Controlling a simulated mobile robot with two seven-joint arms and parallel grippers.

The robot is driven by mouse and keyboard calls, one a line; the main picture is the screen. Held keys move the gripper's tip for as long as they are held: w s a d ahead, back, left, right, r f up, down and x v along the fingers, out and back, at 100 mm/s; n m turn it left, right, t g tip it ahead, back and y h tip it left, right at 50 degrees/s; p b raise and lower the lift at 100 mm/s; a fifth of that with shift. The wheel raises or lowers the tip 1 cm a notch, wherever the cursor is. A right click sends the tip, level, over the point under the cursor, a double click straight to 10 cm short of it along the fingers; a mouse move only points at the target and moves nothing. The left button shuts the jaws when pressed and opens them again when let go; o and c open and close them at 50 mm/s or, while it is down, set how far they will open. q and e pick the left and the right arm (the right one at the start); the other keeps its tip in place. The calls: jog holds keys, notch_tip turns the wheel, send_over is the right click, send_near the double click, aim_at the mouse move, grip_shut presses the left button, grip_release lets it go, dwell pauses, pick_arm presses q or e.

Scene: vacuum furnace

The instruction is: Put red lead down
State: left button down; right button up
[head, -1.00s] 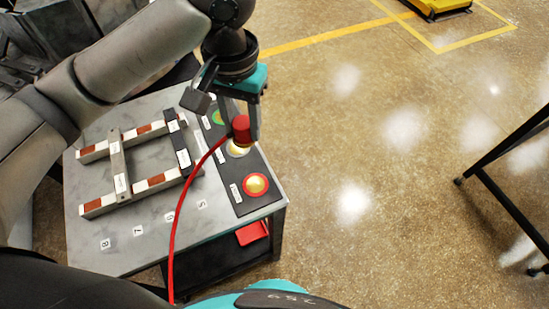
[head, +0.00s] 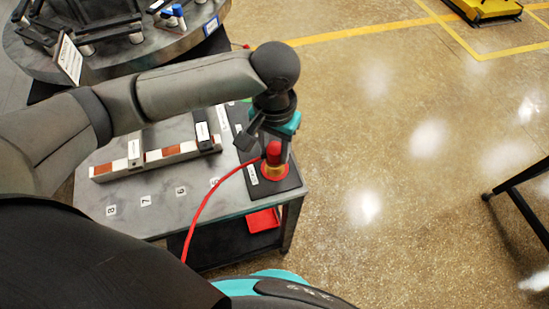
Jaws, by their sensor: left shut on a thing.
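The red lead has a red plug end (head: 273,151) and a red cable (head: 205,206) that curves down toward the lower left. My left gripper (head: 275,150) is shut on the plug end and holds it upright. The plug stands over the red-ringed brass socket (head: 274,169) at the near end of the black panel on the grey cart. I cannot tell whether the plug touches the socket. My arm and gripper hide the other sockets on the panel. My right gripper is not in view.
The grey cart top (head: 160,200) carries a frame of white and brown bars (head: 165,157) and numbered labels. A red item (head: 263,220) lies on the cart's lower shelf. A round grey table (head: 150,55) stands at the back left. Open floor lies to the right.

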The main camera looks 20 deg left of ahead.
aim_at(275, 158)
pick_arm(q)
notch_tip(275, 158, down, 4)
jog(key=shift+r+b, duration=0.15)
jog(key=shift+b, duration=0.3)
jog(key=shift+c, duration=2.2)
grip_release()
jog(key=shift+r, duration=0.15)
notch_tip(275, 158, up, 12)
jog(key=p, duration=0.4)
